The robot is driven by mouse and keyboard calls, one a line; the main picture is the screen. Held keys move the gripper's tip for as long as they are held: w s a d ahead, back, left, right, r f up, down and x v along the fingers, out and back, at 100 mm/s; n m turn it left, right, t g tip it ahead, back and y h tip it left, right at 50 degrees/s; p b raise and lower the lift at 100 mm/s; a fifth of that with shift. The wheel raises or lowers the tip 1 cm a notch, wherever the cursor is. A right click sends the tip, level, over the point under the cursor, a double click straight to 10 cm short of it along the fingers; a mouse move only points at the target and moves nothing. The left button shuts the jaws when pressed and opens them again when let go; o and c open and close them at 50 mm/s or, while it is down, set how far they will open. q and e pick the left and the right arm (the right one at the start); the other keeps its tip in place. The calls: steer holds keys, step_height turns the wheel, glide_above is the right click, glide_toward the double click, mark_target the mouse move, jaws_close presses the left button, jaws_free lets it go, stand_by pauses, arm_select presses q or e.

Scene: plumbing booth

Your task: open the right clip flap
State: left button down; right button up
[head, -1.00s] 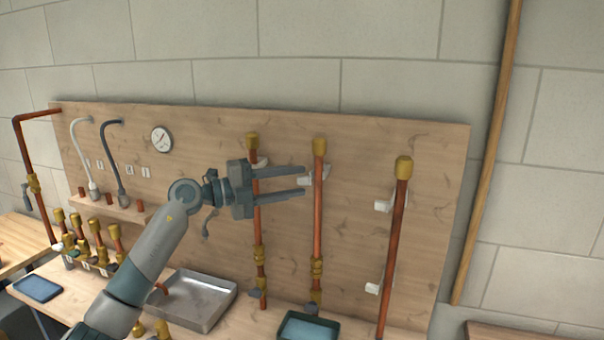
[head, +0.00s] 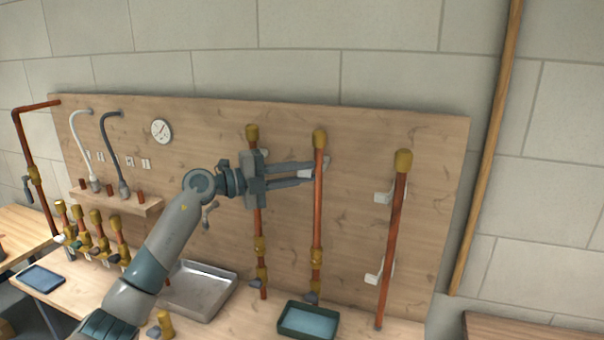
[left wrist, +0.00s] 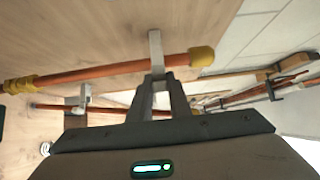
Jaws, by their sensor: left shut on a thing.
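Three upright copper pipes with brass caps stand at the wooden board: a left pipe (head: 257,222), a middle pipe (head: 318,215) and a right pipe (head: 393,235). My left gripper (head: 312,174) is at the upper part of the middle pipe, its fingers shut on the white clip flap (head: 304,174) there. In the left wrist view, the fingers (left wrist: 157,80) meet at the pale clip piece (left wrist: 155,45), beside the capped copper pipe (left wrist: 120,70). The fingers partly hide the flap. My right gripper is not in view.
The right pipe has an upper white clip (head: 384,197) and a lower one (head: 372,277). A metal tray (head: 200,290) and a dark green tray (head: 308,320) sit on the bench below. A wooden pole (head: 485,160) leans on the wall at right.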

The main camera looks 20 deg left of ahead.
arm_select(q)
steer(key=shift+w+a+f+m+g+h+b, duration=0.1)
steer(key=shift+f+m+g+h+b, duration=0.2)
steer(key=shift+b, duration=0.3)
steer(key=shift+w+a+m+g+h+b, duration=0.1)
steer(key=shift+a+m+g+h+b, duration=0.1)
steer(key=shift+m+g+h+b, duration=0.45)
steer(key=shift+w+a+m+g+h+b, duration=0.15)
steer(key=shift+m+g+b, duration=0.15)
steer(key=shift+g, duration=0.35)
steer(key=shift+s+m+g+h+b, duration=0.1)
steer(key=shift+m+g+b, duration=0.1)
steer(key=shift+m+g, duration=0.3)
steer(key=shift+w+a+r+m+g+h, duration=0.1)
steer(key=shift+m+g+h, duration=0.15)
steer(key=shift+g, duration=0.3)
steer(key=shift+a+m+g+h, duration=0.15)
steer(key=shift+m+g, duration=0.15)
steer(key=shift+g, duration=0.25)
steer(key=shift+d+b, duration=0.1)
steer(key=shift+b, duration=0.2)
steer(key=c, duration=1.6)
jaws_free()
steer(key=shift+c, duration=0.2)
steer(key=shift+r, duration=0.1)
